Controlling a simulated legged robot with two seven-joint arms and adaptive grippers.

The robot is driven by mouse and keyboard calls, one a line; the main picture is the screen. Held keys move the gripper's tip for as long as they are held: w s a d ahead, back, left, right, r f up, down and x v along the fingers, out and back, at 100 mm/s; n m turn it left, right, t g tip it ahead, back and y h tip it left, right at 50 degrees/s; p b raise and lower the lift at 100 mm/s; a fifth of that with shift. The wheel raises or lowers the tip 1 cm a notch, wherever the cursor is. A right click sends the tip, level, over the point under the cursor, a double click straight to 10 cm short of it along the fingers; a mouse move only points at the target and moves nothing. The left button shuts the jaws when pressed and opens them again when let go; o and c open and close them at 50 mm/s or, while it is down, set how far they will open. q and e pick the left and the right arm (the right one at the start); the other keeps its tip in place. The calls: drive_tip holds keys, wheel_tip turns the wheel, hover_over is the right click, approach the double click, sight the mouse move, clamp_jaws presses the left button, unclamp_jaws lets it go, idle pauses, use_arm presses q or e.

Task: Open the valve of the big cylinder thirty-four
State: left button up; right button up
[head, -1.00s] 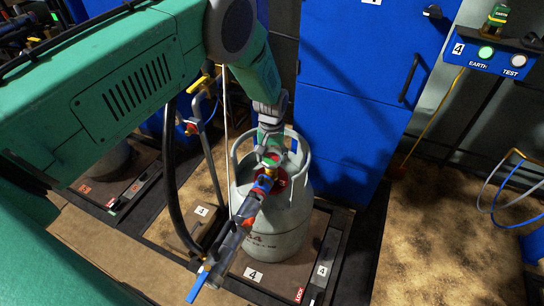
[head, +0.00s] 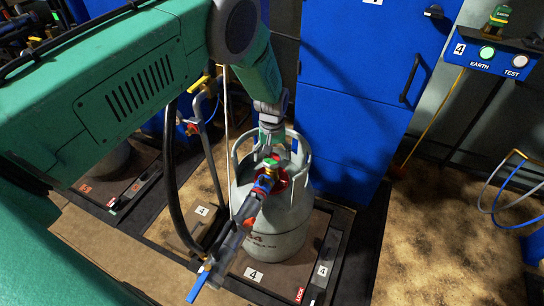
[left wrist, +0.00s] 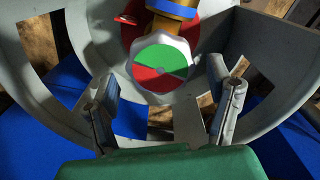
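The big grey cylinder (head: 285,232) stands upright on a scale platform marked 4; only part of its printed number shows, ending in 4. Its valve knob (left wrist: 160,66), a disc half green and half red with a pale faceted rim, sits inside the collar (left wrist: 268,92). My left gripper (head: 269,150) is over the cylinder top, inside the collar opening. In the left wrist view its two fingers (left wrist: 165,108) are spread apart, one on each side below the knob, with nothing between them. They look clear of the knob. My right gripper is not in view.
A grey filling tool (head: 232,240) with a blue lever is joined at the valve and slopes down left. A black hose (head: 171,190) hangs left of the cylinder. A blue cabinet (head: 345,120) stands close behind. Bare floor (head: 440,235) lies to the right.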

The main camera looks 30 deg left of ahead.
sight(272, 157)
use_arm(q)
drive_tip(key=shift+s, duration=0.1)
drive_tip(key=shift+r, duration=0.15)
wheel_tip(272, 157, up, 12)
drive_tip(key=shift+f, duration=0.25)
idle(0.4)
